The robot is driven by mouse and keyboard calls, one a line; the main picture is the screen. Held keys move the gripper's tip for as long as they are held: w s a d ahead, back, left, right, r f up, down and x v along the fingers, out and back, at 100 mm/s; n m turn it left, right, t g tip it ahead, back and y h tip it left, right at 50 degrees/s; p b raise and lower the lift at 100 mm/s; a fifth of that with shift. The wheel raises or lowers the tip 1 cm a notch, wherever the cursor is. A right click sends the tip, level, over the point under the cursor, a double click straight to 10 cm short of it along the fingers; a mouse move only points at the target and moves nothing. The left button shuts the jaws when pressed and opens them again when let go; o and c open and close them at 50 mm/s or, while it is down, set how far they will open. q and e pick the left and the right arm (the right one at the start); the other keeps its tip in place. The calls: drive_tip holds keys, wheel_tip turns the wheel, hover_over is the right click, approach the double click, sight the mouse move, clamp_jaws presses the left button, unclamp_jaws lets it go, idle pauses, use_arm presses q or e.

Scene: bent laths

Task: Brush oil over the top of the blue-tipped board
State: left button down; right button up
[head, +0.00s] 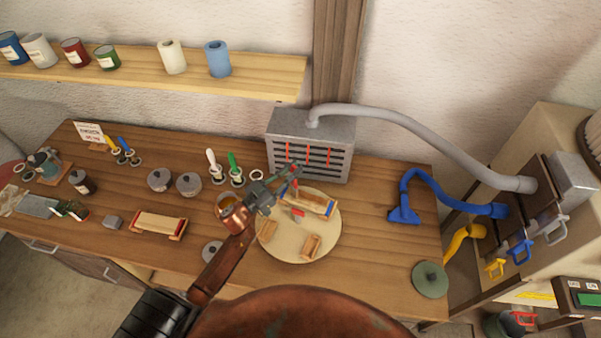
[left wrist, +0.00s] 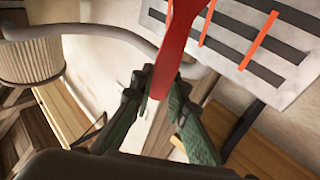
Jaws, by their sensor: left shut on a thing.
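My left gripper (head: 282,180) is over the back left part of a round pale disc (head: 327,250) on the bench. It is shut on a red handle (left wrist: 178,40), which shows between its green fingers in the left wrist view. The handle's working end is hard to make out. A wooden board with blue at its end (head: 318,204) lies on the disc, just right of the gripper and partly hidden by it. A pot with amber liquid (head: 226,202) stands left of the gripper, partly behind my arm. My right gripper is not in view.
Small wooden blocks (head: 312,246) lie on the disc. A grey slotted box (head: 333,160) with a hose stands behind it. White-handled (head: 212,162) and green-handled (head: 234,165) brushes stand at the back. A red-ended board (head: 159,224) lies left. The bench right of the disc is mostly clear.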

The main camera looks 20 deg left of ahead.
use_arm(q)
drive_tip(key=a+r+p, duration=0.3)
drive_tip(key=r+p, duration=0.4)
drive_tip(key=r, duration=0.1)
drive_tip(key=shift+w, duration=0.2)
idle(0.3)
idle(0.7)
